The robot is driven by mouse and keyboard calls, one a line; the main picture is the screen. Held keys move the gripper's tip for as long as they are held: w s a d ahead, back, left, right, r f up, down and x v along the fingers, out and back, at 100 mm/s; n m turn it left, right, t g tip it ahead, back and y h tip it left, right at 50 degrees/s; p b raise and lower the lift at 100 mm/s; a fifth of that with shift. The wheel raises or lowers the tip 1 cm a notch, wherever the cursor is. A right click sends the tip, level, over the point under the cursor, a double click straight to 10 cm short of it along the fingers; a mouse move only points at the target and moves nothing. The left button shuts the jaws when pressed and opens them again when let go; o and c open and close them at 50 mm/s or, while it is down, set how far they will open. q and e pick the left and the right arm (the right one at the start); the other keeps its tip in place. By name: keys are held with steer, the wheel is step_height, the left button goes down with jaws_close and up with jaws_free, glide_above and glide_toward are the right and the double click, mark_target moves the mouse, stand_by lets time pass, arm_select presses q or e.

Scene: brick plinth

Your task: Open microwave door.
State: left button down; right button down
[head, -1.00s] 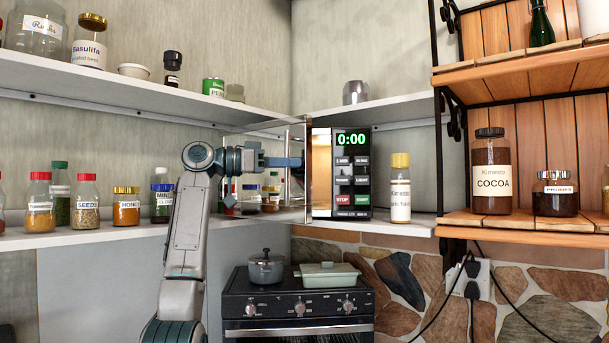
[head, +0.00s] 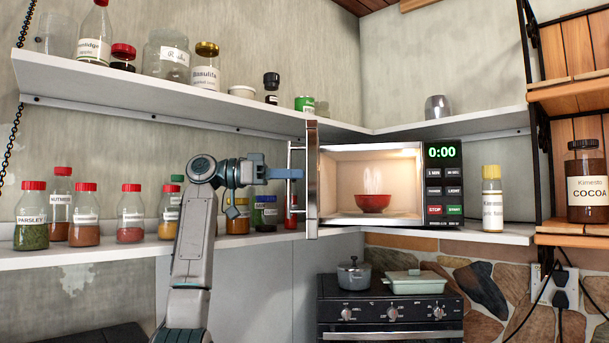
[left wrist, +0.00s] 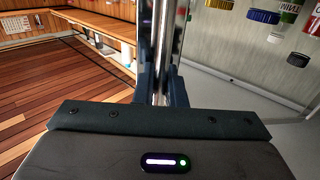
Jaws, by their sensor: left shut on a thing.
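The microwave (head: 441,215) stands on the lower shelf with its lit inside showing and its panel reading 0:00. Its door (head: 312,190) stands wide open, seen nearly edge-on at the left of the opening. The upright metal handle (head: 291,205) is on the door's left side. My left gripper (head: 291,173) is shut on the handle. In the left wrist view the gripper (left wrist: 161,88) closes around the shiny handle bar (left wrist: 164,45). A steaming red bowl (head: 373,203) sits inside the microwave. My right gripper is not in view.
Spice jars (head: 131,213) line the lower shelf (head: 90,256) left of the door, some behind my arm. A yellow-capped bottle (head: 492,205) stands right of the microwave. A stove (head: 390,305) with a pot (head: 354,276) and a green dish (head: 412,281) is below.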

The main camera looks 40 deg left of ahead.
arm_select(q)
steer(key=shift+a+v, duration=0.2)
steer(key=shift+v, duration=1)
steer(key=shift+w, duration=0.2)
steer(key=c, duration=1.9)
jaws_free()
steer(key=shift+r, duration=0.15)
